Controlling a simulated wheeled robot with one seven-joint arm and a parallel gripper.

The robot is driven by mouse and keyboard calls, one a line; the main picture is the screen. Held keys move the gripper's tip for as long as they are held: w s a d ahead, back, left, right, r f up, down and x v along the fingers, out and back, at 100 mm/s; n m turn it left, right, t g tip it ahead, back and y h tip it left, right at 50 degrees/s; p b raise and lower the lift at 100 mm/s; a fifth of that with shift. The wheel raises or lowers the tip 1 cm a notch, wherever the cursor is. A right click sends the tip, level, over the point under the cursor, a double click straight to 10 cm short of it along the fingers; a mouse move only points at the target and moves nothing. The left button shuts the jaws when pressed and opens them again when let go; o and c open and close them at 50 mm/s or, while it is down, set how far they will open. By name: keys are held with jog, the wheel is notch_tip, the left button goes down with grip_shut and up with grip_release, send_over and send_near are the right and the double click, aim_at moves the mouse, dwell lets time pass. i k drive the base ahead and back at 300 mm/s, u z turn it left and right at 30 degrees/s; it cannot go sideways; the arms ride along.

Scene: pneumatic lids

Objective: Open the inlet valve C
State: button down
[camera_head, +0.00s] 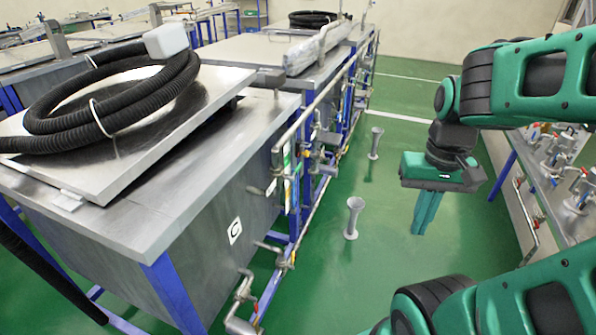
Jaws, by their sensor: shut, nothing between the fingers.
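A steel tank (200,215) on a blue frame stands at the left, with a white label reading C (235,231) on its side. Valves and pipe fittings sit along the tank's right end: a lever-like fitting (262,189) near the upper pipe, a valve (287,259) lower down, and a pipe fitting (241,292) near the floor. I cannot tell which of them is the inlet valve, nor whether it is open. My gripper (422,229) points down over the green floor, right of the tank and apart from the valves. Its green fingers are together and empty.
A black hose (110,105) is coiled on the tank's lid (160,140). Two grey floor funnels (353,218) and (375,143) stand in the aisle between tank and gripper. Another bench with valves (575,190) is at the right. Green floor (395,280) is otherwise clear.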

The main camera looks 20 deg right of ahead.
aim_at(298, 169)
jog(key=u, duration=1.2)
jog(key=k, duration=1.1)
jog(key=z, duration=1.45)
jog(key=i, duration=1)
jog(key=u, duration=0.05)
